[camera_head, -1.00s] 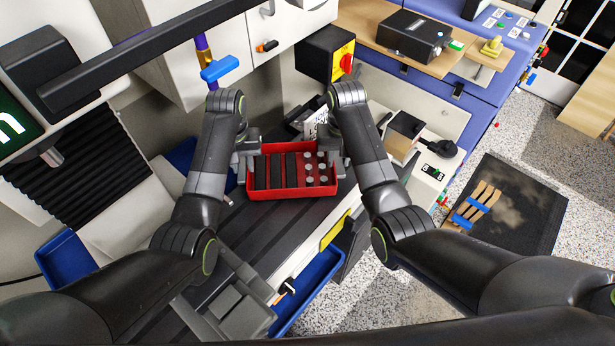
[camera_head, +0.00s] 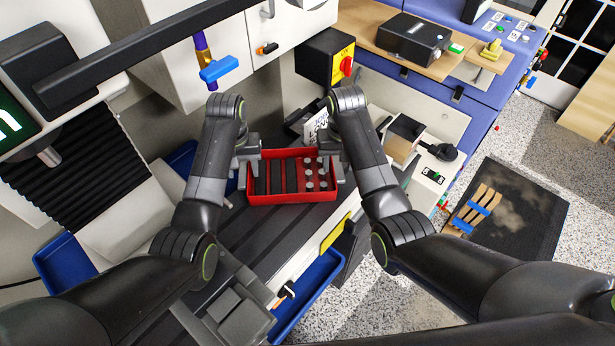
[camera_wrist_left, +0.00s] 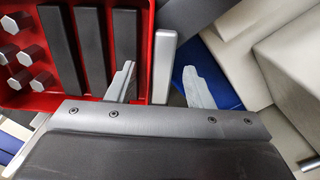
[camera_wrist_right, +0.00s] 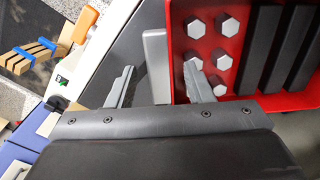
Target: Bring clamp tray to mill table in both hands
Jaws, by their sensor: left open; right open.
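The red clamp tray (camera_head: 292,199) rests on the dark slotted mill table (camera_head: 268,232) in the head view. It holds black bars and several silver hex pieces. My left gripper (camera_head: 249,172) is open at the tray's left end; in the left wrist view its fingers (camera_wrist_left: 160,85) stand on either side of the grey end handle (camera_wrist_left: 164,66). My right gripper (camera_head: 338,170) is open at the right end; in the right wrist view its fingers (camera_wrist_right: 157,85) stand on either side of the other grey handle (camera_wrist_right: 156,64). Whether the fingers touch the handles I cannot tell.
A grey vise (camera_head: 238,315) stands at the near end of the table. A blue tray (camera_head: 312,290) lies along its front side. A black switch box with a red knob (camera_head: 346,66) is behind. The slotted surface before the red tray is clear.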

